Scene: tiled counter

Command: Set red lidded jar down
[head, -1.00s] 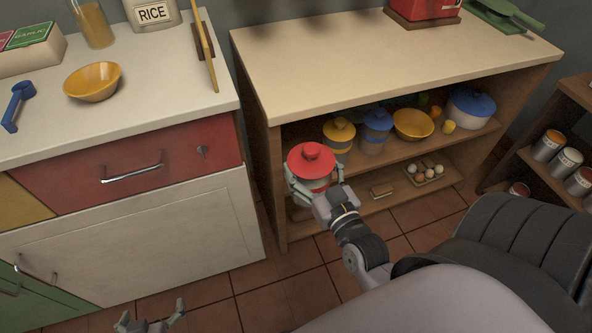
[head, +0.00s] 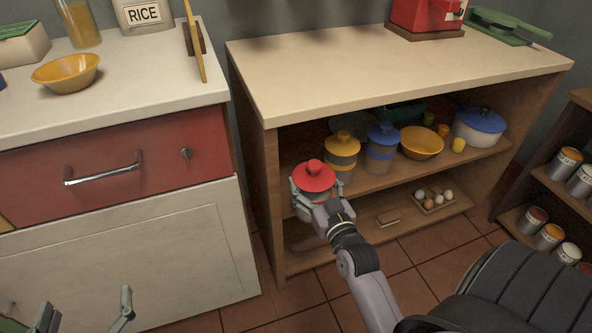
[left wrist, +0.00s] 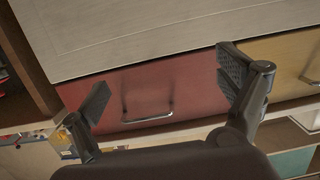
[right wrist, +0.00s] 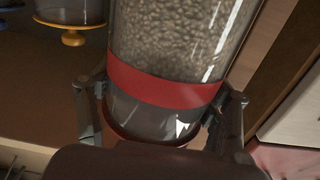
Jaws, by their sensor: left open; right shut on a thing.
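The red lidded jar (head: 314,176) is upright at the left end of the open shelf unit, by its upper shelf. My right gripper (head: 318,203) is shut on it from the front. In the right wrist view the jar (right wrist: 170,92) is clear, with a red band and grainy contents, between the fingers. I cannot tell whether its base touches the shelf. My left gripper (head: 85,312) is open and empty, low in front of the white cabinet; its spread fingers also show in the left wrist view (left wrist: 165,95).
On the upper shelf (head: 290,165), a yellow-lidded jar (head: 342,150) stands just right of the red one. Then come a blue-lidded jar (head: 382,148), a yellow bowl (head: 422,143) and a blue-lidded pot (head: 479,127). An egg tray (head: 433,200) sits below. The unit's left side panel is close.

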